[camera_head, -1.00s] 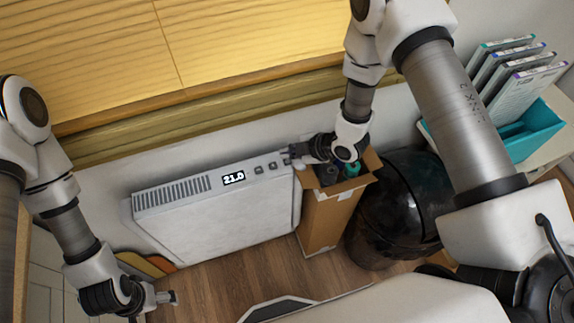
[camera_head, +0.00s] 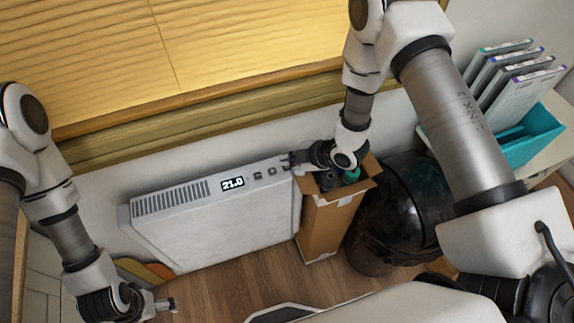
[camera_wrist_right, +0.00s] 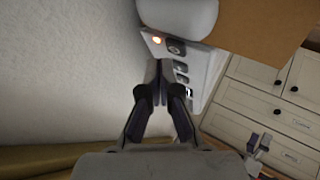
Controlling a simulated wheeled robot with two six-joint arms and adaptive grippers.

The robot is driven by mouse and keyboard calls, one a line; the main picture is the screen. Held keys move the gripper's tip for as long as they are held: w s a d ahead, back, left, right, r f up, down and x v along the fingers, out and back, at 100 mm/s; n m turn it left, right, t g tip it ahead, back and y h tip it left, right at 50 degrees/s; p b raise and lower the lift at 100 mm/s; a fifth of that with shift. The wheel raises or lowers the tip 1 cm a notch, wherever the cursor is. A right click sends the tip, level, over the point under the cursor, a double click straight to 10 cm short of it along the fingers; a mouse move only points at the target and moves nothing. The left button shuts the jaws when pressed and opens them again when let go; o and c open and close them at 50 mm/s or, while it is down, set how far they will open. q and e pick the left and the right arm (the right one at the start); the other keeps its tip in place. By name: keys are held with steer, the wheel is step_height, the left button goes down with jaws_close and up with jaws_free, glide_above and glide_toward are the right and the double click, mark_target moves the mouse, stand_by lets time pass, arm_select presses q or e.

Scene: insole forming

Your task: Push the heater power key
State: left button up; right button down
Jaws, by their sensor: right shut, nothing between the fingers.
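The white heater (camera_head: 220,228) stands against the wall below the window. Its top strip carries a vent grille, a lit display (camera_head: 232,184) reading 21.0, and dark keys. My right gripper (camera_head: 287,161) is at the right end of this strip, with its fingers shut and empty. My left gripper (camera_head: 168,304) hangs low at the left, away from the heater.
A cardboard box (camera_head: 329,219) with dark and teal items stands right of the heater, under my right wrist. A black bin (camera_head: 391,213) stands beside it. A teal holder (camera_head: 530,135) with several folders is at the right. Wooden floor lies in front of the heater.

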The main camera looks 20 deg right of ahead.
mark_target(289, 168)
stand_by(0.4)
steer(key=shift+f+b, duration=0.4)
steer(key=shift+f, duration=0.2)
stand_by(0.3)
steer(key=shift+r+p, duration=0.3)
steer(key=shift+r, duration=0.35)
steer(key=shift+r, duration=0.1)
step_height(289, 168, up, 6)
steer(key=p, duration=0.4)
